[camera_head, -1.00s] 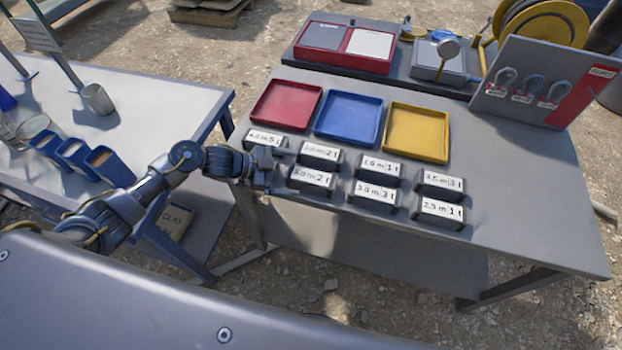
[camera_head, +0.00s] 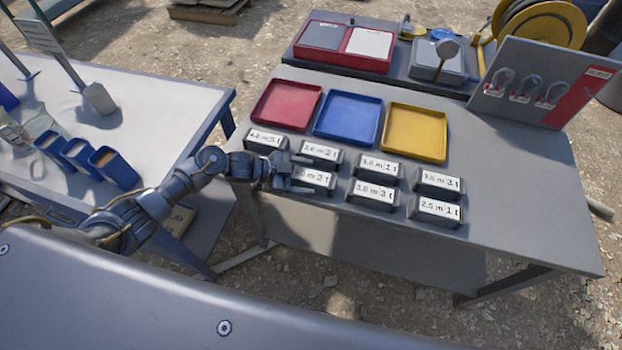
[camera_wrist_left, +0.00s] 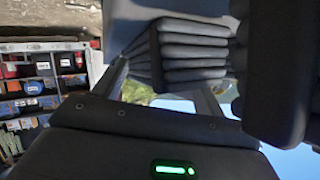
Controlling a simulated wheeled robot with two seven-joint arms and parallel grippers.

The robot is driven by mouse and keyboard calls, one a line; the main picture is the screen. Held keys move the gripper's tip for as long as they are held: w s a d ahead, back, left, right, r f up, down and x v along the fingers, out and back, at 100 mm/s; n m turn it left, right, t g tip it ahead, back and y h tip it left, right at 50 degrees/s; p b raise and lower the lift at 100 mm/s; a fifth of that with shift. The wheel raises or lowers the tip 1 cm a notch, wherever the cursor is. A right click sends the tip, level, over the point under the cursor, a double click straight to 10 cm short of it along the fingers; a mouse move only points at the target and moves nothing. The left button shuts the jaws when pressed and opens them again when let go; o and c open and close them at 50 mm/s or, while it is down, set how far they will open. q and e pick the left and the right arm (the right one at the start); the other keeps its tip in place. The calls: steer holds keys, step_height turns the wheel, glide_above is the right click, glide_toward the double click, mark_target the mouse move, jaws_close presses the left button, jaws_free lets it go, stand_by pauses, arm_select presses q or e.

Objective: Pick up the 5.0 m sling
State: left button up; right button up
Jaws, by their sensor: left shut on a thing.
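Several dark folded slings with white labels stand in two rows on the grey table (camera_head: 510,190). My left gripper (camera_head: 300,177) is at the front-left sling (camera_head: 318,181), its fingers around its left end. That label is partly covered; "m 2 t" shows, and the leading number is hard to read. The front-middle sling (camera_head: 374,194) has a label that looks like "5.0 m 3 t" or "3.0 m 3 t". In the left wrist view, a dark stack of folded layers (camera_wrist_left: 190,52) lies between the fingers, with another folded stack at the right (camera_wrist_left: 280,70). My right gripper is not in view.
Red (camera_head: 286,104), blue (camera_head: 348,117) and yellow (camera_head: 415,133) trays sit behind the slings. A shackle board (camera_head: 540,82) stands at the right. A second table (camera_head: 150,115) at the left holds blue containers (camera_head: 78,154). The table's right part is clear.

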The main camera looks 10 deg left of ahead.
mark_target(304, 176)
arm_select(q)
steer(key=shift+c, duration=1.2)
steer(key=shift+c, duration=0.2)
steer(key=shift+r, duration=0.45)
steer(key=c, duration=0.4)
step_height(304, 176, up, 2)
steer(key=shift+r, duration=0.25)
steer(key=shift+c, duration=1.2)
steer(key=s+d+r+b, duration=0.2)
steer(key=s+d+r, duration=0.2)
steer(key=s+r, duration=0.5)
steer(key=s, duration=0.4)
steer(key=shift+d+r, duration=0.2)
steer(key=shift+r, duration=0.15)
